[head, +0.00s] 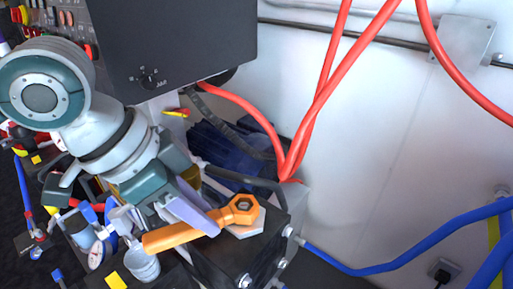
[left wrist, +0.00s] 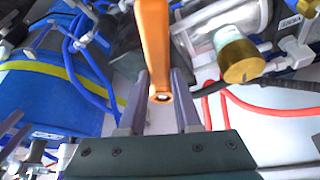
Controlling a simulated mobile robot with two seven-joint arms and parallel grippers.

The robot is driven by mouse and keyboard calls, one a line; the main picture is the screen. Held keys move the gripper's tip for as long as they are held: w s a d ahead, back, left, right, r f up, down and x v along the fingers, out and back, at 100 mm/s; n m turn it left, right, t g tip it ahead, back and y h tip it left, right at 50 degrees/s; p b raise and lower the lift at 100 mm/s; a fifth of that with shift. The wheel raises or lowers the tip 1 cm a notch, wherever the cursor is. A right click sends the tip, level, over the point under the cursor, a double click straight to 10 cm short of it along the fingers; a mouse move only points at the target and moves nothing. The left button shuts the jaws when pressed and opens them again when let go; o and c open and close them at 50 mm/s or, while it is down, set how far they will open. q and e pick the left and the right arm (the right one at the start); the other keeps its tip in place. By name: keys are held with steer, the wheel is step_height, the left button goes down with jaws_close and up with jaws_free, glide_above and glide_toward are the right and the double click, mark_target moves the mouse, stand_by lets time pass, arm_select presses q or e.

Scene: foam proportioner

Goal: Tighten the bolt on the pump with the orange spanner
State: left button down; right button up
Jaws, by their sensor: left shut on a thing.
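The orange spanner (head: 180,235) is held by my left gripper (head: 205,222), whose grey-purple fingers are shut on its handle. My right gripper is not in view.
The dark block (head: 222,262) has several bolts on its side. A blue finned motor (head: 225,150) stands behind it. Red hoses (head: 328,90) cross above, and a blue hose (head: 380,268) leaves to the right. A dark control box (head: 175,45) overhangs. Valves and gauges crowd the lower left.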

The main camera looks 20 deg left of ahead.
arm_select(q)
steer(key=shift+w+a, duration=0.1)
steer(key=shift+w+a+m+g, duration=0.25)
steer(key=shift+w+m+g, duration=0.05)
steer(key=shift+m, duration=0.6)
steer(key=shift+w+a+m+h+b, duration=0.15)
steer(key=shift+w+m+h+b, duration=0.2)
steer(key=shift+m+b, duration=0.25)
steer(key=shift+w+m+g, duration=0.1)
steer(key=shift+m+g, duration=0.3)
steer(key=shift+a, duration=0.1)
